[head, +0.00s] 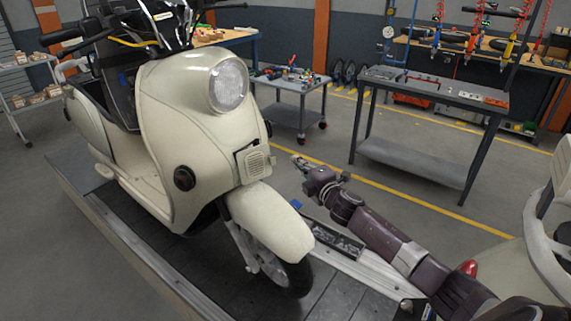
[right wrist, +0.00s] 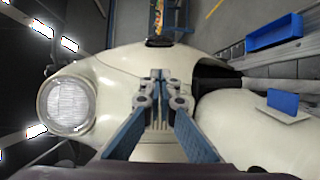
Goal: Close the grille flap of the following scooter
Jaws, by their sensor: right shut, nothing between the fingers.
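The cream scooter (head: 165,120) stands on the slat conveyor, its headlight facing me. Its small slotted grille flap (head: 256,164) is on the front below the headlight, above the front fender. A dark gap shows along the flap's upper left edge, so it looks slightly ajar; how far is hard to tell. My right gripper (head: 299,163) is just right of the flap, apart from it in the head view. In the right wrist view the fingers (right wrist: 160,76) are together and empty, in front of the grille slots (right wrist: 158,120), which they partly hide. My left gripper is not in view.
The front fender (head: 268,218) juts out below the flap. Part of another cream scooter (head: 500,268) is at the lower right. A grey workbench (head: 430,90) and a tool cart (head: 295,95) stand behind. A blue bin (right wrist: 273,32) shows in the wrist view.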

